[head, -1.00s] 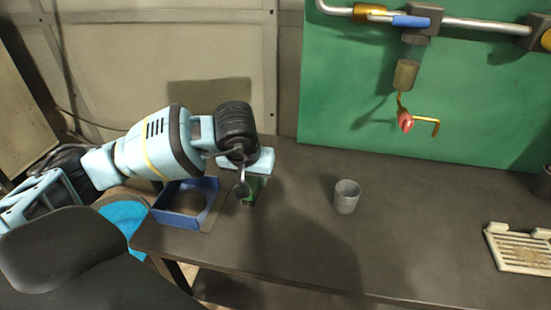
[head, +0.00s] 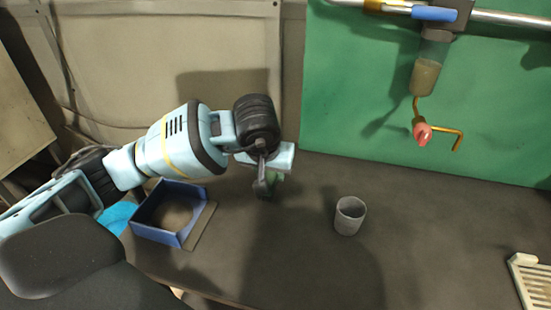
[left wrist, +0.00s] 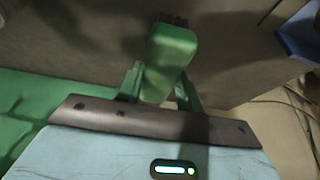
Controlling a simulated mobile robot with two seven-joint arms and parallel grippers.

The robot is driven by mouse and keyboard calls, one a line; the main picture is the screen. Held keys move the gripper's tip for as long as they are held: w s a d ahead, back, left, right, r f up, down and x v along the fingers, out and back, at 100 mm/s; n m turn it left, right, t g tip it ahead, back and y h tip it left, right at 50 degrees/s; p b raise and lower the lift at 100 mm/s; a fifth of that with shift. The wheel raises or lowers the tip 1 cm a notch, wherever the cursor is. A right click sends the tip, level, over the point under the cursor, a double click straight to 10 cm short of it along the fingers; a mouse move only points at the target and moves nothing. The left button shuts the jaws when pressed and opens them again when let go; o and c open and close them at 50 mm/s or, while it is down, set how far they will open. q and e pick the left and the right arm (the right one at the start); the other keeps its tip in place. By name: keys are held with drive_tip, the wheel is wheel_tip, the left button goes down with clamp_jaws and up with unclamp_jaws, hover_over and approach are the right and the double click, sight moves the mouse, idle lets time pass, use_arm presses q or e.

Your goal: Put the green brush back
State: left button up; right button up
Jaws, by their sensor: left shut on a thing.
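The green brush (left wrist: 172,52) is held between the fingers of my left gripper (left wrist: 160,88) in the left wrist view, with dark bristles at its far end. In the head view my left gripper (head: 266,186) is over the dark table, right of the blue box, and mostly hides the green brush (head: 275,177). I cannot tell how high the brush is above the table. A grey cup (head: 349,217) stands upright on the table to the right of the gripper, apart from it. My right gripper is not in view.
An open blue box (head: 160,233) sits at the table's left end. A pipe with a blue-handled valve (head: 434,14) and a bent brass spout (head: 440,134) hangs before the green panel (head: 340,80). A slatted cream rack (head: 533,280) lies at the right edge.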

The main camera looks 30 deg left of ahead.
use_arm(q)
drive_tip(key=w+a, duration=0.1)
drive_tip(key=w, duration=0.2)
drive_tip(key=w+a, duration=0.1)
drive_tip(key=w, duration=0.1)
drive_tip(key=w+a, duration=0.1)
drive_tip(key=w, duration=0.2)
drive_tip(key=shift+w+a+f, duration=0.15)
drive_tip(key=shift+w+f, duration=0.15)
drive_tip(key=shift+f, duration=0.05)
drive_tip(key=shift+w+a, duration=0.1)
drive_tip(key=shift+w, duration=0.1)
drive_tip(key=shift+f, duration=1.8)
drive_tip(key=shift+f, duration=0.2)
drive_tip(key=o, duration=1)
drive_tip(key=shift+c, duration=0.2)
drive_tip(key=shift+r, duration=0.15)
